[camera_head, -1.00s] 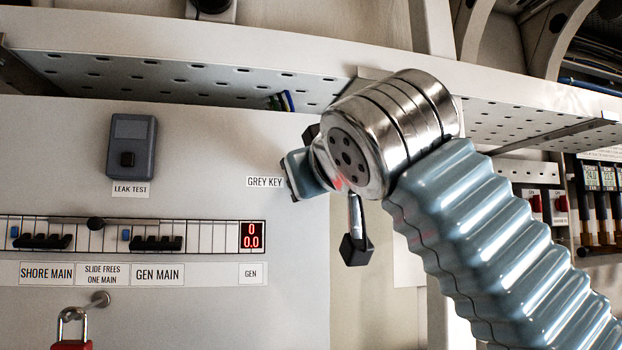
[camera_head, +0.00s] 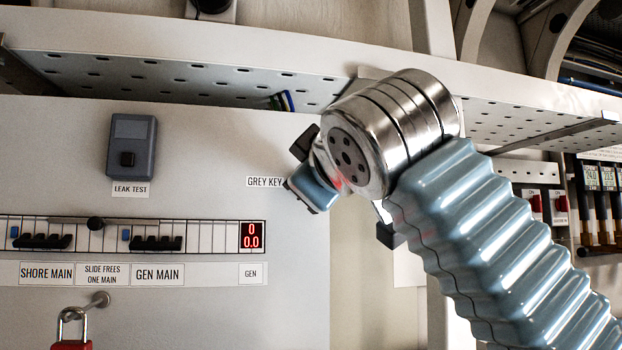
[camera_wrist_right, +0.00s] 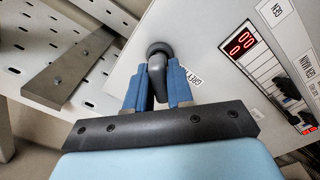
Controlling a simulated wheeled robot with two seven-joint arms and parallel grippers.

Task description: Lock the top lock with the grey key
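The grey key (camera_wrist_right: 158,72) shows in the right wrist view, with its dark handle between my right gripper's two blue fingers. My right gripper (camera_wrist_right: 157,88) is shut on it. Behind the handle is a round dark collar (camera_wrist_right: 158,48) against the pale panel, which I take to be the lock. The GREY KEY label (camera_head: 264,182) is beside it, partly covered by a finger in the wrist view. In the head view my right wrist hides the key and the fingertips. How far the key has turned cannot be seen. My left gripper is not in view.
A perforated shelf (camera_head: 190,80) runs above the panel. A breaker row (camera_head: 90,236) with a red display (camera_head: 252,235) lies to the left. A red padlock (camera_head: 70,344) hangs at the lower left. A leak-test box (camera_head: 132,145) is mounted upper left.

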